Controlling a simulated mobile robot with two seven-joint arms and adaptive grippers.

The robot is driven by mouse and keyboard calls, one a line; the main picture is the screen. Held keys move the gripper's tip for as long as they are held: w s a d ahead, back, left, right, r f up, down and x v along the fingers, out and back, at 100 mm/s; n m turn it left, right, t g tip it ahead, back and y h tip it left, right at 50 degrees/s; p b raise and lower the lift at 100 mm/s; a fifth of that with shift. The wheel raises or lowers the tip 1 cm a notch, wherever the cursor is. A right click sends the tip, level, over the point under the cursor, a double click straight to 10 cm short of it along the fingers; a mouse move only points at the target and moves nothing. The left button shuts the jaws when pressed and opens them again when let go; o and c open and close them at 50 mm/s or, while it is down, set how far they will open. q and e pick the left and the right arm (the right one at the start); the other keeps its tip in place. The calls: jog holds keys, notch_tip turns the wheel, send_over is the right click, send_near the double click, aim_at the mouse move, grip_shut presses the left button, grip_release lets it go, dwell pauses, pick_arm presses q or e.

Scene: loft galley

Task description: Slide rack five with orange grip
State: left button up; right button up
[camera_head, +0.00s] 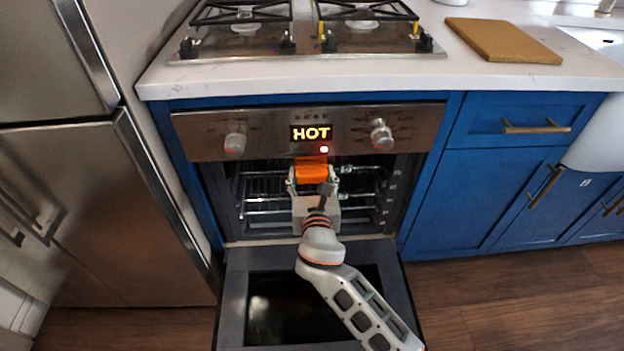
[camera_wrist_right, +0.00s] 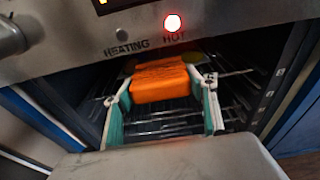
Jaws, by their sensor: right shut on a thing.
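The orange grip (camera_head: 311,170) is a block at the mouth of the open oven (camera_head: 232,200), in the middle of the opening just under the control panel. My right gripper (camera_head: 314,184) reaches in over the lowered door and is shut on the orange grip. In the right wrist view the grip (camera_wrist_right: 160,82) sits between two pale fingers with green pads. Wire racks (camera_head: 262,211) show inside the oven on both sides of the gripper. The gripper hides the middle of them, and I cannot tell which rack it touches. My left gripper is not in view.
The oven door (camera_head: 236,290) is folded down in front. The panel display (camera_head: 311,133) reads HOT, and a red lamp (camera_wrist_right: 173,23) is lit beside HOT. A steel fridge (camera_head: 90,210) stands left, blue cabinets (camera_head: 500,190) right. A stovetop (camera_head: 300,40) and cutting board (camera_head: 502,40) are above.

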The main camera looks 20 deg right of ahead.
aim_at(311, 164)
jog(key=shift+b+x, duration=0.95)
jog(key=shift+x, duration=1.45)
jog(key=shift+w, duration=0.1)
jog(key=shift+f, duration=0.35)
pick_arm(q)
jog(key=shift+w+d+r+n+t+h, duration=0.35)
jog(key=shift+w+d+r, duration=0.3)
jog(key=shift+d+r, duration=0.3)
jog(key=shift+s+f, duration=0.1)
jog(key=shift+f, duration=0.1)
